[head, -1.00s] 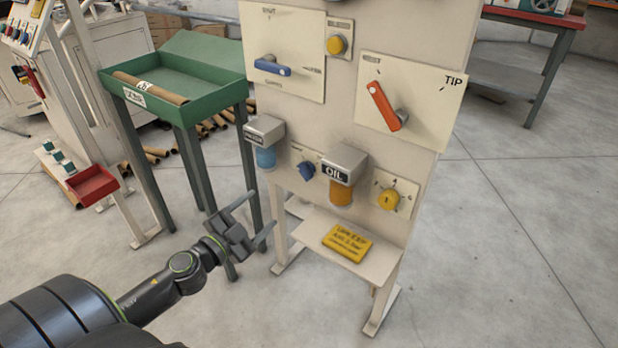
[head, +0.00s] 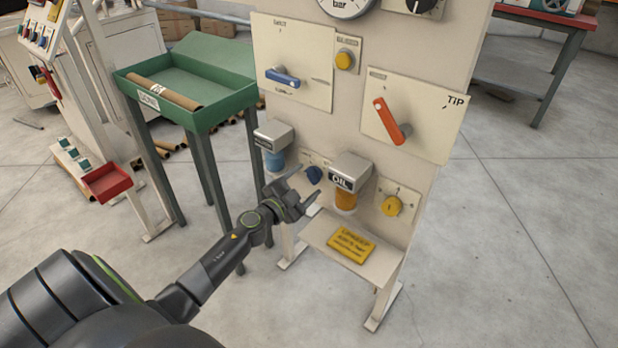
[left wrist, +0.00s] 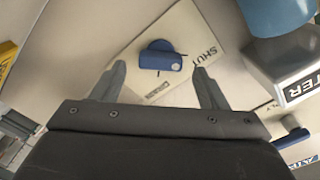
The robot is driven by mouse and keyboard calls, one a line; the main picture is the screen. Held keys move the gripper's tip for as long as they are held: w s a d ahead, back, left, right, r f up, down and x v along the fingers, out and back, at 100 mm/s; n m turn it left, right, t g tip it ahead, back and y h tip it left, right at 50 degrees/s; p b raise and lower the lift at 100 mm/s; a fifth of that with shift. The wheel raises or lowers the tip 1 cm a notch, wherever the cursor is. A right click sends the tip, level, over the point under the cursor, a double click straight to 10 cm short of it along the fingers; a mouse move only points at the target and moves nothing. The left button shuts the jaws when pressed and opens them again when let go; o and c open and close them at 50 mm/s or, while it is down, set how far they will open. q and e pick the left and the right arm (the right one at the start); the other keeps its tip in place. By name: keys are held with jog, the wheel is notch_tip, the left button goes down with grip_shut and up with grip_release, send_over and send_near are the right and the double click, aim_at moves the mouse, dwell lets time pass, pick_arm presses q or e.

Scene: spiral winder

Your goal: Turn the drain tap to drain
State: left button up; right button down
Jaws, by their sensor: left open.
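The drain tap is a small blue knob (head: 313,174) on a pale plate low on the panel, between the water unit and the oil unit. In the left wrist view the tap (left wrist: 162,58) shows a bar handle with a light mark, lying roughly across the picture. The words SHUT and DRAIN are on its plate (left wrist: 195,48). My left gripper (head: 307,186) is open and empty in front of the tap. In the wrist view its fingers (left wrist: 160,70) stand to either side of the tap, apart from it. My right gripper is not in view.
The water unit (head: 274,138) is left of the tap and the oil unit (head: 350,172) right, both close. A yellow knob (head: 391,205) is farther right. A shelf with a yellow sign (head: 351,243) lies below. A green tray table (head: 222,117) stands left.

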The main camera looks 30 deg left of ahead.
aim_at(313, 175)
pick_arm(q)
jog(key=shift+w+d, duration=0.1)
jog(key=shift+w, duration=1.05)
jog(key=c, duration=1)
